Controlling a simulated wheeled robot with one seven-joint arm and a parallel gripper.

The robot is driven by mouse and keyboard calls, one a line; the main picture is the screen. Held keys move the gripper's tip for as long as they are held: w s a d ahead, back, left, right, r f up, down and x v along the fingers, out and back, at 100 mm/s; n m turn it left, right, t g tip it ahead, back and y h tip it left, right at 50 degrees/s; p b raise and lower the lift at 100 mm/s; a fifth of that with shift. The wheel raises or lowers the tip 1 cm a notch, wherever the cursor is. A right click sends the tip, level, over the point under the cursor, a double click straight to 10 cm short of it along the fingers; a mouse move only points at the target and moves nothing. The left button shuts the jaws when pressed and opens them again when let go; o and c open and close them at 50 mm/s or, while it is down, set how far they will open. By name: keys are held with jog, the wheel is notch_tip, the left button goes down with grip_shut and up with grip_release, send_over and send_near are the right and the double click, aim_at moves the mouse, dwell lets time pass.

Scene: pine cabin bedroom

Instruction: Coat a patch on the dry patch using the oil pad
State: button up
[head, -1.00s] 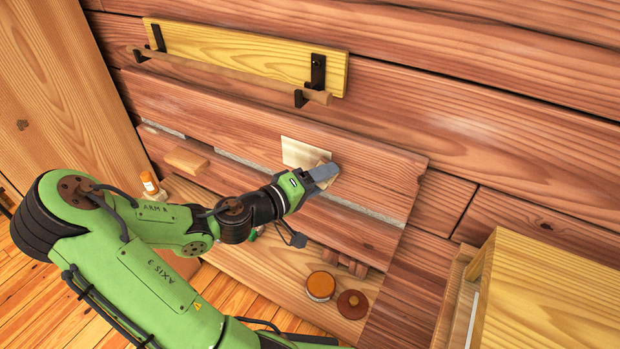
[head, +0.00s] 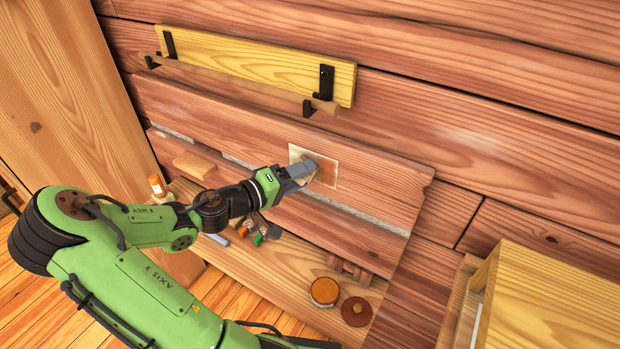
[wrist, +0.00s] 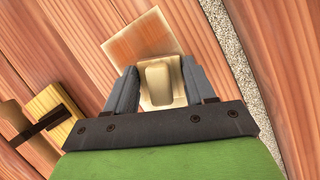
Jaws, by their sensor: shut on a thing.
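The dry patch (head: 328,171) is a square on the reddish wall panel. Its middle is orange-brown and its border is pale; it also shows in the wrist view (wrist: 132,42). My gripper (head: 310,167) is at the patch's left side, shut on the oil pad. The pad is a pale cream block (wrist: 156,82) between the two grey fingers in the wrist view. It lies over the patch's near edge there, seemingly against the panel, but its contact face is hidden. My gripper hides part of the patch in the head view.
A yellow board with a wooden rail (head: 240,75) runs above the patch. Below, a bench holds an orange jar (head: 324,292), a brown disc (head: 356,311), brushes (head: 262,230) and a bottle (head: 156,185). A wooden block (head: 194,165) rests left. A yellow cabinet (head: 550,285) stands right.

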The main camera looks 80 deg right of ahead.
jog(key=w, duration=0.1)
jog(key=w+d+p, duration=0.1)
jog(key=w, duration=0.1)
jog(key=w+d+r, duration=0.1)
jog(key=shift+w, duration=0.25)
jog(key=shift+s+a+f+b, duration=0.1)
jog(key=shift+s+a+b, duration=0.6)
jog(key=shift+s, duration=1.15)
jog(key=shift+s+a+r+b, duration=0.1)
jog(key=shift+s+a+b, duration=0.6)
jog(key=shift+s, duration=1.2)
jog(key=shift+s+a+f+b, duration=0.1)
jog(key=shift+s+a+b, duration=0.3)
jog(key=shift+s+a, duration=1.05)
jog(key=shift+w+d+p, duration=0.4)
jog(key=shift+w+d, duration=0.55)
jog(key=shift+w, duration=0.8)
jog(key=shift+w+d+p, duration=0.45)
jog(key=shift+w+d, duration=0.5)
jog(key=shift+w, duration=0.75)
jog(key=shift+w+d+p, duration=0.4)
jog(key=shift+w+d, duration=0.55)
jog(key=shift+w, duration=0.8)
jog(key=w+a, duration=0.2)
jog(key=a, duration=0.3)
jog(key=shift+w+a, duration=0.15)
jog(key=shift+a, duration=0.15)
